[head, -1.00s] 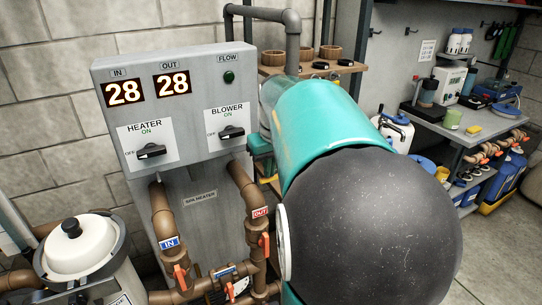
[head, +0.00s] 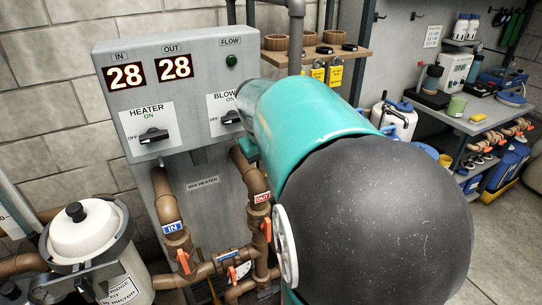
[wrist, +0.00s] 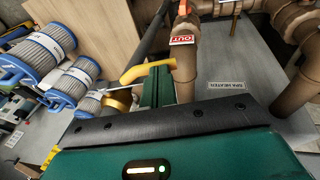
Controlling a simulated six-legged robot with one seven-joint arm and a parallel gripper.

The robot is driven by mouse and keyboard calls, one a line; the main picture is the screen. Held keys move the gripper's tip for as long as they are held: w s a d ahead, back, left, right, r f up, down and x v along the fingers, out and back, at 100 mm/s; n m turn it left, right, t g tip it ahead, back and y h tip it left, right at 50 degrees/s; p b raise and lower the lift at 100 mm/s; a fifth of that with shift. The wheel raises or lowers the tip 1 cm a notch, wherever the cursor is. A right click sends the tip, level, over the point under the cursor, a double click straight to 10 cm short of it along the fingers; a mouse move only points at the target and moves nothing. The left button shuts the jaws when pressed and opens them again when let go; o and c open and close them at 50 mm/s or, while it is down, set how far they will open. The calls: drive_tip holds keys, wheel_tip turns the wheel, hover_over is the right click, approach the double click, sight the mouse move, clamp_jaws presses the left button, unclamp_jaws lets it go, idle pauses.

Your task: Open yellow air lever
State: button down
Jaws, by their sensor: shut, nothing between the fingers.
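The yellow air lever (wrist: 148,71) shows in the wrist view, left of the middle, as a bent yellow handle above a brass valve body (wrist: 118,98). My gripper's green fingers (wrist: 156,88) are closed together, with nothing seen between them. Their far end lies close to the lever, overlapping it in the picture; I cannot tell whether they touch. In the head view my teal and black arm covers the area in front, and the lever is hidden.
The spa heater panel (head: 205,85) has two switches, the blower one partly covered by my arm. Brown pipes with orange valve handles (head: 183,262) run below it. Blue-ended filter cartridges (wrist: 42,48) are at left in the wrist view. A pot-like white-lidded tank (head: 82,230) stands at left.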

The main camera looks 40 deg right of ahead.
wheel_tip(320, 180, down, 4)
drive_tip(key=g+h, duration=0.1)
drive_tip(key=h, duration=0.3)
drive_tip(key=shift+f+n, duration=0.15)
drive_tip(key=shift+n, duration=0.15)
drive_tip(key=s+d+f+n+g+h, duration=0.1)
drive_tip(key=d+f+g+h, duration=0.1)
drive_tip(key=d+f+h, duration=0.4)
drive_tip(key=h, duration=0.5)
drive_tip(key=shift+s+f, duration=0.3)
drive_tip(key=shift+s, duration=0.1)
drive_tip(key=shift+s+d, duration=0.1)
drive_tip(key=shift+d, duration=0.15)
drive_tip(key=shift+a, duration=0.15)
